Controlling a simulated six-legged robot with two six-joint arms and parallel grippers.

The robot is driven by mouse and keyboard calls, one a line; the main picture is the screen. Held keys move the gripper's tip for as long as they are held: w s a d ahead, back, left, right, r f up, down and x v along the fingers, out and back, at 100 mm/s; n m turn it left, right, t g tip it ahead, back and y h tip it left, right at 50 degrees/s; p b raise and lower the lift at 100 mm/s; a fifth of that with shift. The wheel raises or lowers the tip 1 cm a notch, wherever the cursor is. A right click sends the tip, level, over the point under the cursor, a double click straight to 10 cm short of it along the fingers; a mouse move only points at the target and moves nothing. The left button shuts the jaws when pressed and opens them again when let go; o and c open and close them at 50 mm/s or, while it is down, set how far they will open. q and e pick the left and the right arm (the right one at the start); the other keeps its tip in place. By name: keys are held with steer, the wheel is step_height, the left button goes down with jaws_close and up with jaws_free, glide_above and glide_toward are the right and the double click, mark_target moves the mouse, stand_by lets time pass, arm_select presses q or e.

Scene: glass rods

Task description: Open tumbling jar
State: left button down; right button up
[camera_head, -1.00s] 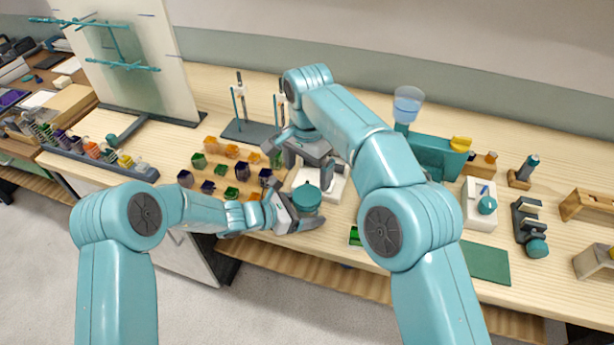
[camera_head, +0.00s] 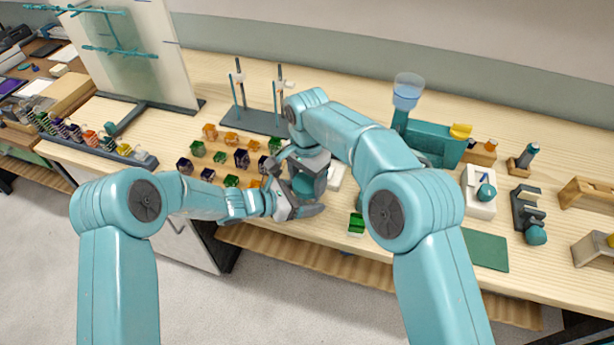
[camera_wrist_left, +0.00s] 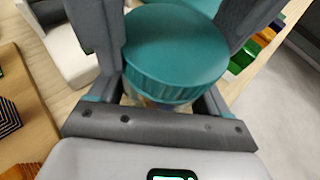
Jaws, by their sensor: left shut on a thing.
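A jar with a wide, ribbed teal lid (camera_wrist_left: 175,50) fills the middle of the left wrist view. Its clear body shows only as a sliver under the lid. In the head view the jar (camera_head: 304,186) stands upright at the front of the bench, partly covered by both grippers. My left gripper (camera_head: 300,208) is shut on the jar, coming in from the left. My right gripper (camera_head: 308,168) is at the jar from above. Its fingers overlap the lid in the head view, and whether they are closed on it is hidden.
Several coloured blocks (camera_head: 242,158) stand in rows to the left of the jar. A white-based device is partly covered behind my right gripper. A green block (camera_head: 356,223) is to the right. A teal stand with a blue cup (camera_head: 407,92) is further back right.

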steer(key=c, duration=0.4)
steer(key=n, duration=0.3)
steer(key=shift+d, duration=0.1)
steer(key=o, duration=1.2)
